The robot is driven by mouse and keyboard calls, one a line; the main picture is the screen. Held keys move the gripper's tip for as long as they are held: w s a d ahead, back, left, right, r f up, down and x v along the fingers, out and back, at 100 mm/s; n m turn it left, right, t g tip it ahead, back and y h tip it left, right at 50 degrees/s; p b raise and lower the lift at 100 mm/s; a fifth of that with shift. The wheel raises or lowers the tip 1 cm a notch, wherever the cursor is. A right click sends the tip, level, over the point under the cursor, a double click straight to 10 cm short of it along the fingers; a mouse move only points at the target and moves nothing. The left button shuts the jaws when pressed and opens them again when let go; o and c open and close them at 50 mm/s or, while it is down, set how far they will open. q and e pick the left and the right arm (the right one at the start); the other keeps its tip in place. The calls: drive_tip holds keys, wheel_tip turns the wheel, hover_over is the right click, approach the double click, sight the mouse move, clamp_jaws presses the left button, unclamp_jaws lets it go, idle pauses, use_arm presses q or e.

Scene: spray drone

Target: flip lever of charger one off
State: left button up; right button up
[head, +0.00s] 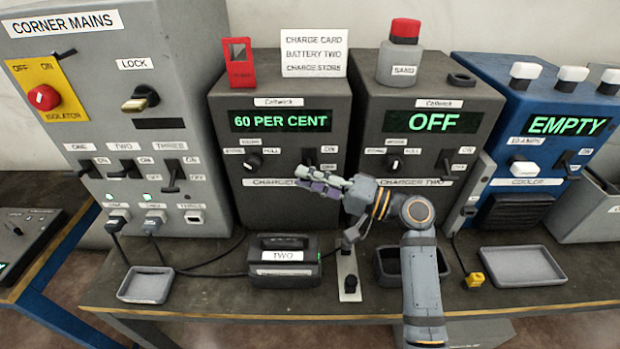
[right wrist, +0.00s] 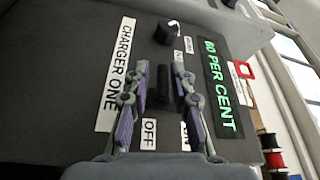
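Charger one (head: 225,185) is a dark grey box with a green display reading 60 PER CENT. Its black lever (head: 308,157) stands at the right of its front, beside the ON and OFF labels, just above my right gripper (head: 320,183). In the right wrist view the lever (right wrist: 166,88) lies between the two fingers of my right gripper (right wrist: 160,72), with a gap on each side. The gripper is open and holds nothing. The OFF label (right wrist: 150,133) and part of the ON label show beside the fingers. My left gripper is out of view.
Charger two (head: 420,155) stands to the right, its display reading OFF. A battery labelled TWO (head: 284,274) sits below charger one, with cables beside it. The grey corner mains box (head: 90,85) stands left. Trays (head: 147,297) line the bench front.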

drive_tip(key=shift+o, duration=0.4)
drive_tip(key=shift+r, duration=0.1)
drive_tip(key=v, duration=1.2)
